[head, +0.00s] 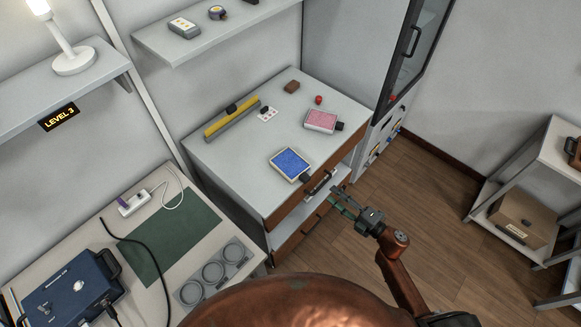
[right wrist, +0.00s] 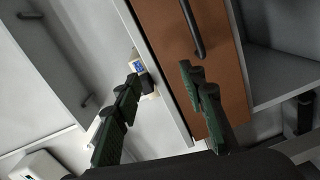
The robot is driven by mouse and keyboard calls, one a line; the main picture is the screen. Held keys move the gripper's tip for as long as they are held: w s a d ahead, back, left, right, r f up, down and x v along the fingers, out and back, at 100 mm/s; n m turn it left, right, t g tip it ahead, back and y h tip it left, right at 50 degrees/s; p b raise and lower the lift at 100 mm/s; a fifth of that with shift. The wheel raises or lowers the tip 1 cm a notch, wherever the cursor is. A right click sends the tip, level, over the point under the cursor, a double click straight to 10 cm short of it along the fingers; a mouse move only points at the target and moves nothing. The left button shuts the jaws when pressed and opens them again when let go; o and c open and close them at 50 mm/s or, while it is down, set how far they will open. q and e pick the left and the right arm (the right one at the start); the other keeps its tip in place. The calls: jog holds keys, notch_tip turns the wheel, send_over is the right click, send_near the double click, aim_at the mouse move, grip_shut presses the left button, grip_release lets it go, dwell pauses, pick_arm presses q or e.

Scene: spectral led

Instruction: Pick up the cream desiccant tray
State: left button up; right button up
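Two shallow trays with dark tabs lie on the grey cabinet top (head: 232,158). One tray (head: 290,163) has a cream-looking rim and blue filling, and sits near the front edge. The other tray (head: 321,121) has a pale rim and pink filling, farther back. Neither is held. My right gripper (head: 342,200) is off the cabinet's front, close to a dark drawer handle (head: 320,182). In the right wrist view its green fingers (right wrist: 162,95) are apart with nothing gripped; a brown front with a dark handle (right wrist: 192,30) is beyond them. My left gripper is out of view.
A yellow-topped bar (head: 232,118), a white card (head: 267,114), a brown block (head: 292,87) and a red knob (head: 319,99) are on the cabinet top. A tall glass-door cabinet (head: 410,50) stands behind right. A workbench with a blue case (head: 72,285) is at left.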

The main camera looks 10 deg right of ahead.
aim_at(308, 181)
jog(key=w+a+r+n, duration=0.1)
jog(key=a, duration=0.1)
jog(key=w+a+r+n+y, duration=0.1)
jog(key=w+a, duration=0.1)
jog(key=a, duration=0.1)
jog(key=w+a+r+n+g+y, duration=0.1)
jog(key=w+a+r, duration=0.1)
jog(key=a, duration=0.1)
jog(key=shift+a+r, duration=0.1)
jog(key=shift+a, duration=0.1)
jog(key=shift+c, duration=0.2)
grip_shut()
